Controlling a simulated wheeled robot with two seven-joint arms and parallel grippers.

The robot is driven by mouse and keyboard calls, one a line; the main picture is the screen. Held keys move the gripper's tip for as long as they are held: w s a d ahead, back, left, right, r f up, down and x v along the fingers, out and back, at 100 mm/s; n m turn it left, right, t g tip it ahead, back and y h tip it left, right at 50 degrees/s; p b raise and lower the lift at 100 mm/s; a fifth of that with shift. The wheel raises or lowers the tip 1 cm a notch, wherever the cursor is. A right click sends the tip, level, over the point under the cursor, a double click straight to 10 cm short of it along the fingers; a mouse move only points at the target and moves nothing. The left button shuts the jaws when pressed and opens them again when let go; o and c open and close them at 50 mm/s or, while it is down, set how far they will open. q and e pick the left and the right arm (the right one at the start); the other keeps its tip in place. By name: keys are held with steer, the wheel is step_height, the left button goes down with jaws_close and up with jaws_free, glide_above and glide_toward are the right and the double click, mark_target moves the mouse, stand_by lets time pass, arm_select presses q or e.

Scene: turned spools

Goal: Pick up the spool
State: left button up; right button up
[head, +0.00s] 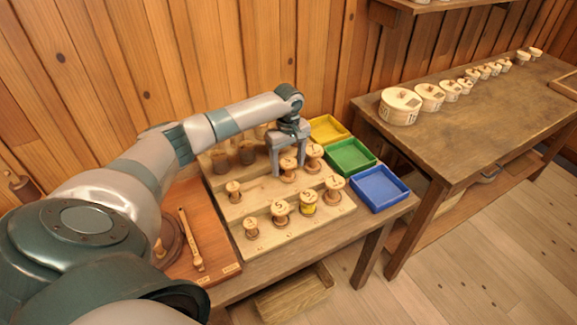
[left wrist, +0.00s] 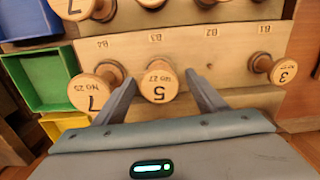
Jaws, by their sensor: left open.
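A wooden spool marked 5 (head: 288,164) stands on the middle step of a stepped wooden rack (head: 262,188). My left gripper (head: 288,171) is open above it, with a finger on either side. In the left wrist view the same spool (left wrist: 158,84), marked 5 and No 27, shows between the two open fingertips (left wrist: 161,80). A spool marked 7 (head: 313,153) stands close on the right; in the left wrist view it (left wrist: 92,90) is just outside one finger. A spool marked 3 (head: 233,190) stands farther left. Whether the fingers touch the spool I cannot tell.
Dark spools (head: 247,154) stand behind. Yellow (head: 328,128), green (head: 350,157) and blue (head: 379,189) trays lie right of the rack. A side table (head: 480,105) holds round boxes (head: 400,105).

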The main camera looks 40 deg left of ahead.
stand_by(0.4)
arm_select(q)
steer(key=c, duration=1.1)
steer(key=shift+c, duration=0.2)
steer(key=shift+r, duration=0.1)
